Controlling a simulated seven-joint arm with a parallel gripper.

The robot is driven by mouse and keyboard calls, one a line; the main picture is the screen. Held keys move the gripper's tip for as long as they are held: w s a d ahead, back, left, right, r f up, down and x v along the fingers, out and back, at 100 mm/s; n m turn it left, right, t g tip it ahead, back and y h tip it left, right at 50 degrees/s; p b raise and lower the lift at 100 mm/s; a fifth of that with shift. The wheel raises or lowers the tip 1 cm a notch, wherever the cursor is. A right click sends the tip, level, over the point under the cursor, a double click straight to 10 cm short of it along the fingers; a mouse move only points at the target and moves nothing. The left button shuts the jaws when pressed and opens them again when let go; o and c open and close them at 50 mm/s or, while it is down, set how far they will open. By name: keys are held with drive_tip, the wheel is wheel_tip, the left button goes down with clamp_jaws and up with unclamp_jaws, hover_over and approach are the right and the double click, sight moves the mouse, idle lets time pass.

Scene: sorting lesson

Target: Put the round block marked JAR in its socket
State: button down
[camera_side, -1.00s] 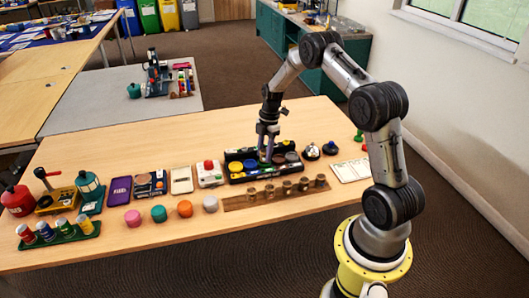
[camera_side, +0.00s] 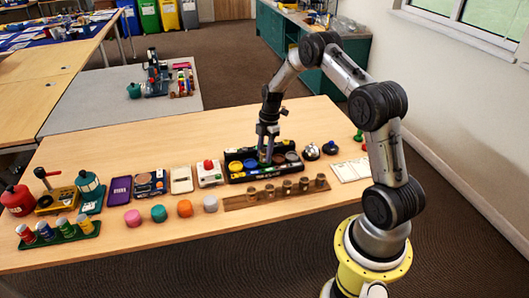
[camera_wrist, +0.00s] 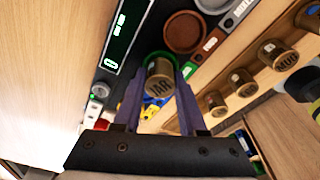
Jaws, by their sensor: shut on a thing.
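The round brass block marked JAR (camera_wrist: 159,82) is between the two purple fingers of my gripper (camera_wrist: 160,92) in the wrist view, its lettered face toward the camera. A green-rimmed round socket (camera_wrist: 152,56) shows just beyond the block, partly hidden by it; I cannot tell whether the block touches it. In the side view my gripper (camera_side: 265,158) points down over the middle of the black socket tray (camera_side: 234,178). The fingers hide the block there. Yellow and blue sockets lie left of the fingers, and a brown socket (camera_wrist: 184,32) lies beyond the green one.
A wooden rack (camera_side: 235,203) with several brass blocks stands in front of the tray. A bell (camera_side: 311,152) is to its right and a white box with a red button (camera_side: 209,174) to its left. Coloured round lumps lie front left. The table's back is clear.

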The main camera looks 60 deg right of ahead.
drive_tip(key=shift+f, duration=0.25)
drive_tip(key=c, duration=0.8)
unclamp_jaws()
drive_tip(key=shift+o, duration=0.2)
drive_tip(key=shift+r, duration=0.1)
wheel_tip(320, 180, up, 11)
drive_tip(key=d, duration=0.1)
drive_tip(key=shift+s+d, duration=0.25)
drive_tip(key=shift+d, duration=0.05)
drive_tip(key=shift+r, duration=2.85)
